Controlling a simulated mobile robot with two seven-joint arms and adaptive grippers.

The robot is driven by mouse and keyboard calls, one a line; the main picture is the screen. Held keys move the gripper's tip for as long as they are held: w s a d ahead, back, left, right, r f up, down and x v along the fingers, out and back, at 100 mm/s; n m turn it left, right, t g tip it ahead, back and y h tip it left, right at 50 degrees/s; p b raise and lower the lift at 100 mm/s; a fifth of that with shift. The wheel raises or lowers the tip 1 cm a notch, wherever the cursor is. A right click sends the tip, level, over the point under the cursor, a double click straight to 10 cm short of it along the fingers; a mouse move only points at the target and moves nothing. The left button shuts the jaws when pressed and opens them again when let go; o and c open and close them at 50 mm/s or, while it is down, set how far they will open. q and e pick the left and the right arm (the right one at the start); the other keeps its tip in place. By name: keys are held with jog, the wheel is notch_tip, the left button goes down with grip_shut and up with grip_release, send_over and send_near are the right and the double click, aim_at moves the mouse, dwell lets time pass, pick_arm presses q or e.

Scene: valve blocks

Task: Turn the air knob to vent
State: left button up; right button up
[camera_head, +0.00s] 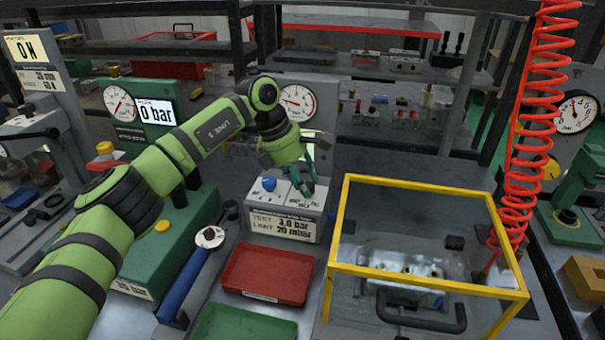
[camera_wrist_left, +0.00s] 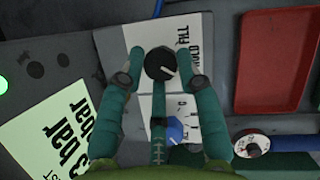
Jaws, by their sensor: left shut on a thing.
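The air knob (camera_wrist_left: 160,64) is a round black knob with a white pointer line, on a pale plate lettered HOLD and FILL. My left gripper (camera_wrist_left: 161,76) has its fingers closed around it in the wrist view. The pointer slants toward the lower right there. No VENT lettering is readable. My right gripper is not in view.
A blue knob (camera_head: 269,184) sits close to the left of my fingers. A red tray (camera_head: 266,273) lies in front of the box. A yellow-framed clear guard (camera_head: 428,274) stands to the right. A blue-handled tool (camera_head: 187,280) lies at the left.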

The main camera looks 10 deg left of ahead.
pick_arm(q)
jog(key=shift+d+r+m+g+p, duration=0.1)
jog(key=shift+d+m+g+p, duration=0.2)
jog(key=shift+m, duration=0.6)
jog(key=shift+a, duration=0.1)
jog(key=shift+m, duration=0.3)
jog(key=o, duration=1.1)
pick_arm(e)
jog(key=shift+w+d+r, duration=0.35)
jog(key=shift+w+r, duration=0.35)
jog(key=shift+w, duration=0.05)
pick_arm(q)
jog(key=v, duration=1.1)
jog(key=shift+r, duration=0.4)
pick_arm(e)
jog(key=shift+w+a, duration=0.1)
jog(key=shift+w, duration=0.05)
